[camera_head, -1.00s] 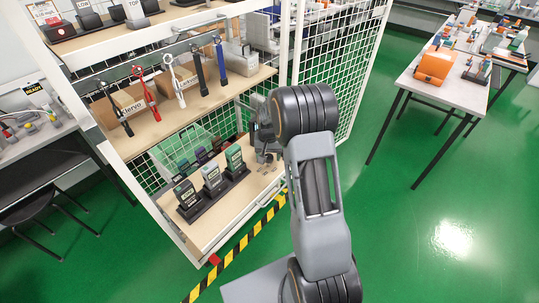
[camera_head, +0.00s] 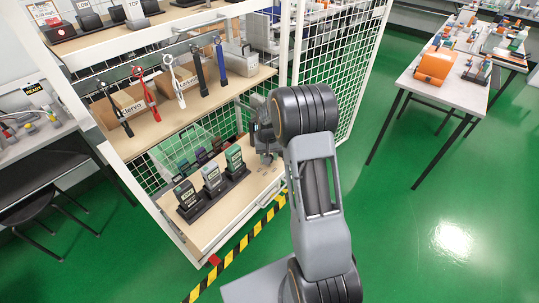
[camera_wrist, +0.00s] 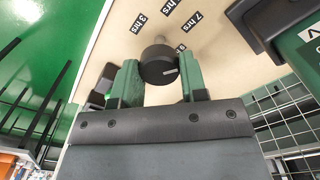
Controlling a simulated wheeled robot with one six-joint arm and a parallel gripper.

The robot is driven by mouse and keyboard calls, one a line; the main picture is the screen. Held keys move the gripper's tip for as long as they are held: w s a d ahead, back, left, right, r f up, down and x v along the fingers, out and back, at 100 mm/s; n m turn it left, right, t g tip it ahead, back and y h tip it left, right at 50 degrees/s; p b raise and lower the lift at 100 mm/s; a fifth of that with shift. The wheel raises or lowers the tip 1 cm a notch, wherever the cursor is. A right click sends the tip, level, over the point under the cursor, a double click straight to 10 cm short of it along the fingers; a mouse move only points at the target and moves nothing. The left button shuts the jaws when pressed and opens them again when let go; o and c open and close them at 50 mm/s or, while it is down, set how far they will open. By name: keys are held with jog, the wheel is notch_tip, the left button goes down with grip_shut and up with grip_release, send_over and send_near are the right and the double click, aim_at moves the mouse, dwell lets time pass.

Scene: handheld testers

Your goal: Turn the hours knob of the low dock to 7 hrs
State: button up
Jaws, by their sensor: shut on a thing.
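The hours knob (camera_wrist: 158,65) is a round black knob with a short white mark on its face, in the middle of the wrist view. The mark sits toward the right side of the knob. My gripper (camera_wrist: 158,72) is shut on it, one green finger on each side. Black labels lie on the pale board beyond: "3 hrs" (camera_wrist: 146,17) up left, "7 hrs" (camera_wrist: 188,22) up right, and a partly hidden one (camera_wrist: 181,48) close to the knob. In the head view the low dock (camera_head: 217,200) holds three testers, left of my gripper (camera_head: 267,157); the knob is hidden there.
The low shelf (camera_head: 207,236) has bare room in front of the dock. A middle shelf (camera_head: 150,135) with hanging tools and boxes is above it. White wire mesh (camera_head: 350,80) stands behind and to the right. A table (camera_head: 450,88) stands farther right.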

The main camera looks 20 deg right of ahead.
aim_at(270, 171)
jog(key=o, duration=0.9)
notch_tip(270, 171, up, 14)
jog(key=shift+f+p, duration=0.1)
jog(key=shift+p, duration=0.45)
jog(key=shift+s+a+r+n+t+p, duration=0.6)
jog(key=shift+s+a+r+p, duration=1)
jog(key=shift+s, duration=2.1)
jog(key=shift+s+a+r+n+t+p, duration=0.75)
jog(key=shift+s+a+r, duration=1.5)
jog(key=shift+s, duration=1.5)
jog(key=shift+s+a+r+n+t+p, duration=0.45)
jog(key=shift+s+a+r+p, duration=0.95)
jog(key=shift+s+r, duration=1.65)
